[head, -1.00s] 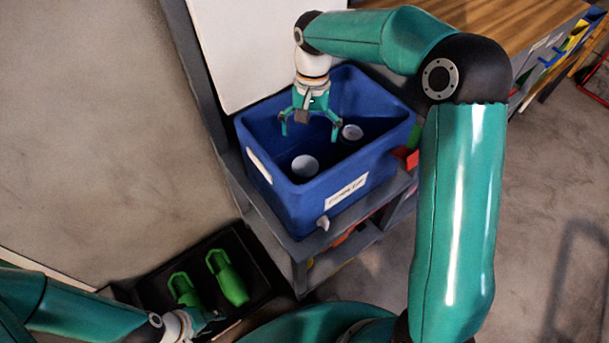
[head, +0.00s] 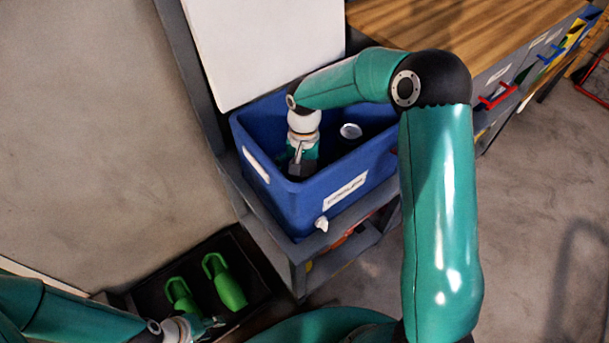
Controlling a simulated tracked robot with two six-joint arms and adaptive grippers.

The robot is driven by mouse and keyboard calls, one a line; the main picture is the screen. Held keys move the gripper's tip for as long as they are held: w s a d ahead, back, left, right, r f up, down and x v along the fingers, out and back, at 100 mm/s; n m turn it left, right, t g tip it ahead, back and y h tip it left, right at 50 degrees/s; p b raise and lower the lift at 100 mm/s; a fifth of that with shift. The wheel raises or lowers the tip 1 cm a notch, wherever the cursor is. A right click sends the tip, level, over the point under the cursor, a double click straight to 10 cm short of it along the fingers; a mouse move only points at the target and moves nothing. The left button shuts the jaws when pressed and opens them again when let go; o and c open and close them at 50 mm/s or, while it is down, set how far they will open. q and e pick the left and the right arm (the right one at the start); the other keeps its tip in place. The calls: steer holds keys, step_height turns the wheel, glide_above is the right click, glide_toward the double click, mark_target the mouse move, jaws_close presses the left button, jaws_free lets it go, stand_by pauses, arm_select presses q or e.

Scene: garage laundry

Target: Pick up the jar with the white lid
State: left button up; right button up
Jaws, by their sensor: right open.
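A round white lid (head: 351,131) shows inside the blue bin (head: 345,192), toward its back right. The jar body under it is hidden in the dark of the bin. My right gripper (head: 299,168) reaches down into the left front part of the bin, left of and nearer than this lid. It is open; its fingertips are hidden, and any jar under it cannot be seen. My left gripper (head: 211,323) is low at the bottom left, beside a black tray; its fingers are too small to read.
The bin stands on a grey shelf unit (head: 298,258). A white panel (head: 262,50) rises behind it, and a wooden worktop (head: 440,30) lies at the back right. Open floor lies right.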

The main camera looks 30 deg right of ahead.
steer(key=shift+f, duration=0.15)
steer(key=c, duration=1.3)
steer(key=shift+c, duration=0.2)
